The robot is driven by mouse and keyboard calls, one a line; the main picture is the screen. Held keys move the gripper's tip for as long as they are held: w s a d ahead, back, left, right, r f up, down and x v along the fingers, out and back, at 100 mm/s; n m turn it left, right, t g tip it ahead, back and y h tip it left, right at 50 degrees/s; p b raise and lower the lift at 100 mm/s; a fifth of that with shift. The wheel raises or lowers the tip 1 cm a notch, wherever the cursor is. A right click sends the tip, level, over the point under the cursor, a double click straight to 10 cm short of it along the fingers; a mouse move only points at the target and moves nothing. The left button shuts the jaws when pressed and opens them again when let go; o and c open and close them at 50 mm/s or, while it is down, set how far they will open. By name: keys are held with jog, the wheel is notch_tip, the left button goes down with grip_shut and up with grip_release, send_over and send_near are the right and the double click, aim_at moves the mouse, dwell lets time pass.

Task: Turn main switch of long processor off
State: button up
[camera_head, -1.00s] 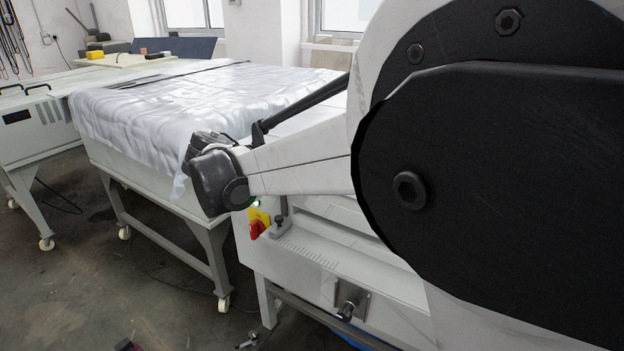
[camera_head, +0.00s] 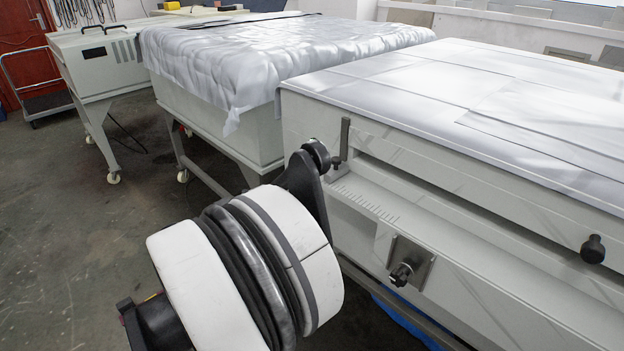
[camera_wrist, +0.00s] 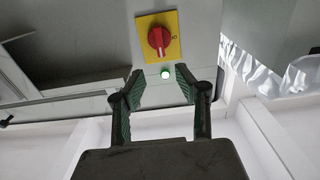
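In the wrist view the main switch (camera_wrist: 159,38) is a red rotary knob on a yellow plate (camera_wrist: 172,20), fixed to a grey panel. A white mark on the knob points down in the picture, toward a lit green lamp (camera_wrist: 166,73) just below the plate. My gripper (camera_wrist: 160,80) is open and empty. Its two green-padded fingers flank the lamp, with their tips below the knob and apart from it. In the head view the long processor (camera_head: 430,240) stands at the right; my arm hides the switch there.
A crank-like black knob (camera_head: 402,274) on a metal plate and another black knob (camera_head: 593,249) stick out of the processor's front. A table under a silvery cover (camera_head: 250,65) stands behind. The floor (camera_head: 60,250) at the left is clear.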

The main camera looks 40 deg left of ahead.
aim_at(303, 175)
jog(key=w+b, duration=0.1)
jog(key=w, duration=0.3)
jog(key=w+d, duration=0.1)
jog(key=w, duration=0.3)
jog(key=w+d+b, duration=0.1)
jog(key=w, duration=0.4)
jog(key=shift+b, duration=0.3)
grip_shut()
